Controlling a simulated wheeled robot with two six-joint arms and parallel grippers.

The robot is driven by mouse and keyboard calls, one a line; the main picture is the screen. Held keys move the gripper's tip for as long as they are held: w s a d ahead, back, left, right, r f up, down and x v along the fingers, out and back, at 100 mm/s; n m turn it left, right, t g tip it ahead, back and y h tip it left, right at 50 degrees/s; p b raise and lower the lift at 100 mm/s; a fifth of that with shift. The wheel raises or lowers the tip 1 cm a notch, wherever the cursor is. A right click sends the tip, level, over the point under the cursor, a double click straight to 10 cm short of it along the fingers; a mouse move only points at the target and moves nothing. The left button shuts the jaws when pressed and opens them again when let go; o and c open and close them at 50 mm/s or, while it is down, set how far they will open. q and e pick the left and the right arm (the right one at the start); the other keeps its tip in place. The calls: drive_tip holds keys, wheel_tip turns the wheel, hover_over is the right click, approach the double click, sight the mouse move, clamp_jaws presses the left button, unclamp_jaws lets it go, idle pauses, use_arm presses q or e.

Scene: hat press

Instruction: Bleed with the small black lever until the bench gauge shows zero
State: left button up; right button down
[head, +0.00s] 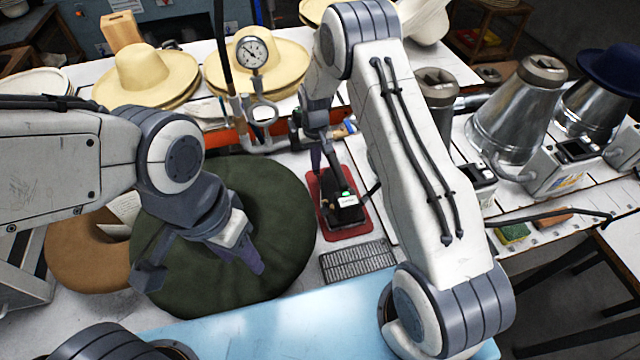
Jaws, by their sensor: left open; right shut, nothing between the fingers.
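The round white bench gauge (251,52) stands on a post at the back of the bench, left of centre. Its needle is too small to read exactly. Below it are a ring and pipework (264,143). I cannot clearly pick out the small black lever; my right wrist covers the right end of the pipework. My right gripper (317,158) is shut and empty, pointing down beside the pipe's right end, behind a black device. Whether it touches anything is unclear. My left gripper (203,272) is open and empty over the dark green hat (275,215).
A black device (342,184) stands on a red mat (357,232), with a grey grate (357,261) in front. Straw hats (147,75) lie at the back left, a brown hat (75,255) at left. Metal cones (520,105) stand at right.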

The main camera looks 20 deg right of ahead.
drive_tip(key=shift+f, duration=0.35)
drive_tip(key=shift+r, duration=0.15)
drive_tip(key=shift+r+p, duration=2.2)
drive_tip(key=shift+r, duration=1.25)
drive_tip(key=s+a+r+n+b, duration=0.3)
drive_tip(key=s+a+r, duration=0.8)
drive_tip(key=s+r, duration=0.15)
drive_tip(key=s+r+n+y+b, duration=0.1)
drive_tip(key=s+r+n+b, duration=0.1)
drive_tip(key=s, duration=2)
drive_tip(key=shift+d+r+n+b, duration=0.15)
drive_tip(key=shift+r+n+b, duration=0.15)
drive_tip(key=shift+r+n, duration=0.65)
